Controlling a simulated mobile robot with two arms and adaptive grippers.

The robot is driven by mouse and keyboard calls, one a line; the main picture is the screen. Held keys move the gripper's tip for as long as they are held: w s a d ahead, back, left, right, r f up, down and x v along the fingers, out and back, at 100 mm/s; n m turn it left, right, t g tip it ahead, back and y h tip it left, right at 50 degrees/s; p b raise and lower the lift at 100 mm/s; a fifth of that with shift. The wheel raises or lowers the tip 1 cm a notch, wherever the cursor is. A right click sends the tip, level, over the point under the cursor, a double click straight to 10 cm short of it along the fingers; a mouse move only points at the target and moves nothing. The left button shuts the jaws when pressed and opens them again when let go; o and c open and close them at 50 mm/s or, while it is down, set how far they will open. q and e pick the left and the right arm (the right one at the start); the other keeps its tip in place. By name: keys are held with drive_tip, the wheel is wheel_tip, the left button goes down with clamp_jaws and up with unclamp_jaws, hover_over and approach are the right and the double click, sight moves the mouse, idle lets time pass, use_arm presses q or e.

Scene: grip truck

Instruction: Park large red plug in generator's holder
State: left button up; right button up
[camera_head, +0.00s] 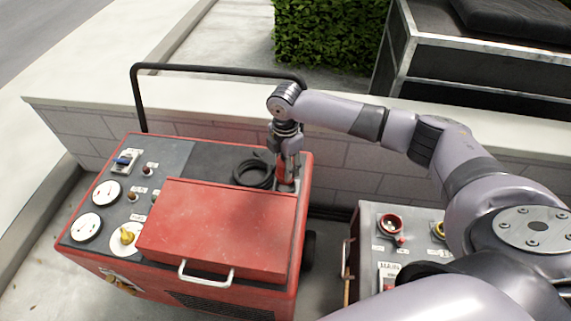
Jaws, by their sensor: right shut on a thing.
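The red generator (210,225) stands at the left, with a grey top panel and a raised red lid. My right gripper (287,168) points down at the back right corner of the generator's top. It is shut on the large red plug (286,178), of which only a small red part shows between and below the fingers. A coiled black cable (254,174) lies on the top just left of the plug. The holder is hidden by the gripper and plug, so I cannot tell whether the plug is seated in it. My left gripper is not in view.
A grey box (365,235) with a red-ringed socket (390,224) and a yellow one stands right of the generator. A black handle bar (215,70) rises behind the generator, before a low block wall (350,158). Gauges and a yellow knob (127,236) are on the left panel.

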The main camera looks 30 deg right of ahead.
drive_tip(key=shift+f, duration=0.15)
drive_tip(key=shift+f, duration=0.3)
drive_tip(key=shift+f+p, duration=0.15)
drive_tip(key=shift+p, duration=0.45)
idle(0.9)
drive_tip(key=shift+f, duration=0.1)
drive_tip(key=shift+f+b, duration=0.35)
drive_tip(key=shift+f, duration=1.35)
idle(0.6)
drive_tip(key=o, duration=1.5)
